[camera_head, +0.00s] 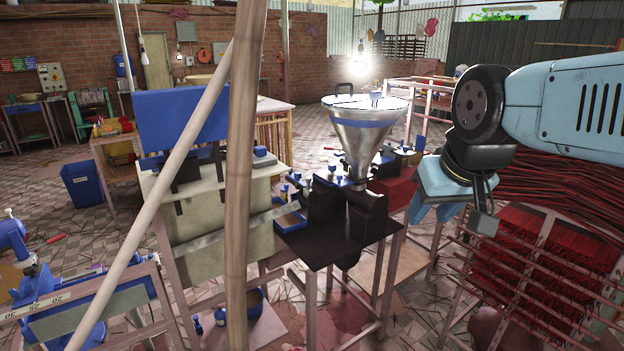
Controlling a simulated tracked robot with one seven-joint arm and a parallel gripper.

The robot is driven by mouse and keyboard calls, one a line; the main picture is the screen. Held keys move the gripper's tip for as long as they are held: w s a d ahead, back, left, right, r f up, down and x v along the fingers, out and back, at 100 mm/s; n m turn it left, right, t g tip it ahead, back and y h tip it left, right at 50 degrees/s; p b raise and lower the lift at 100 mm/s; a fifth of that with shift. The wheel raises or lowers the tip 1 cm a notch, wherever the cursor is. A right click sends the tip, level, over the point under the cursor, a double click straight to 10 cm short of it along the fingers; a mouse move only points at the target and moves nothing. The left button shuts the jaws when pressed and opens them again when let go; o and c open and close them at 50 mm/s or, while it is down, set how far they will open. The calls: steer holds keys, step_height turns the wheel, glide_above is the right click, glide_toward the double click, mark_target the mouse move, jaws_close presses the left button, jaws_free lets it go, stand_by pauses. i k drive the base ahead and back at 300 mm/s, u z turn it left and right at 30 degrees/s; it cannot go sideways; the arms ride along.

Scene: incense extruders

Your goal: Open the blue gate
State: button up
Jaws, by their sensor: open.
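My gripper (436,211) hangs at the right of the view with its pale blue fingers pointing down. It is open, and I see nothing between its fingers. It is to the right of the extruder with the steel hopper (362,135) and clear of it. A flat blue panel (182,118) stands upright above the pale machine body left of the hopper. Several small blue parts (333,168) sit around the hopper's base. I cannot tell for certain which blue part is the gate. A wooden post hides part of the machine.
A wooden post (241,180) and a slanting pole (155,185) cross the left foreground. Racks of red incense sticks (545,262) fill the lower right. A blue bin (88,190) stands at the left. Tiled floor is open behind the machines.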

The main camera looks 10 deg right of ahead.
mark_target(341, 182)
steer(key=u, duration=0.8)
steer(key=i, duration=1)
